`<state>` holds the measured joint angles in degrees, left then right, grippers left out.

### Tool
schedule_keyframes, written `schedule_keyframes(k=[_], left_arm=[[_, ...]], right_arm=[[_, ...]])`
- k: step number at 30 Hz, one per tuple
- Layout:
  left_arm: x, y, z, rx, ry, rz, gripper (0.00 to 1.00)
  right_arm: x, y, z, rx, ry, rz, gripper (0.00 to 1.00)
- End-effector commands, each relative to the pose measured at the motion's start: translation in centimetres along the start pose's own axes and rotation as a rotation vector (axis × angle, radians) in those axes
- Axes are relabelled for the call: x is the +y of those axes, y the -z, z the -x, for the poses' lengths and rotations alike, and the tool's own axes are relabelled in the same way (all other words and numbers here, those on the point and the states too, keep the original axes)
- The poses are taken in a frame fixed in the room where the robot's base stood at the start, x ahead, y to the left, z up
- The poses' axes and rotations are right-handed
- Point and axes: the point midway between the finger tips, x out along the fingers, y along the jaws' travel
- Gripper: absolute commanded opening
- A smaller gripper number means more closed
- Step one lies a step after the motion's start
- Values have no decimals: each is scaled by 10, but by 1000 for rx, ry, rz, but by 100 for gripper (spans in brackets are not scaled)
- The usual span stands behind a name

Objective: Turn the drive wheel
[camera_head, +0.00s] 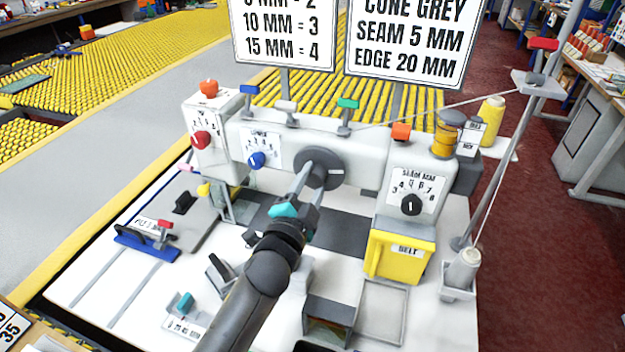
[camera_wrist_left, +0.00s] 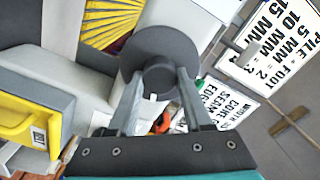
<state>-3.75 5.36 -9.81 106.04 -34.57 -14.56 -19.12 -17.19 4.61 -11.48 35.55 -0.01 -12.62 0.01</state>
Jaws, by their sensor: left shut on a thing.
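The drive wheel looks to be the dark grey disc (camera_head: 318,168) with a central hub on the front of the white sewing machine (camera_head: 345,150). It also fills the upper middle of the left wrist view (camera_wrist_left: 158,52). My left gripper (camera_head: 308,180) reaches up to it, and in the left wrist view its fingers (camera_wrist_left: 160,88) lie on either side of the hub. The gripper is shut on the hub. Part of the wheel is hidden behind the fingers. My right gripper is in neither view.
A red knob (camera_head: 200,140), a blue knob (camera_head: 257,160) and a black seam dial (camera_head: 411,204) are on the machine front. A yellow belt cover (camera_head: 400,257) is below right. Signs (camera_head: 408,38) stand behind. A thread cone (camera_head: 463,268) stands at the right.

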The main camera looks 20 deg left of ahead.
Motion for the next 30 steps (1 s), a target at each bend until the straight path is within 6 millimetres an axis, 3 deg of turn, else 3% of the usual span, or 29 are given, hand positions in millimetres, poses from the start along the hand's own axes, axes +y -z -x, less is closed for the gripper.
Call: schedule_keyframes(k=[12, 30], left_arm=[[0, 0, 0, -2, 0, 227, 0], [0, 0, 0, -1, 0, 272, 0]], right_arm=[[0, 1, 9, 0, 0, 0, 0], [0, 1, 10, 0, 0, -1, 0]])
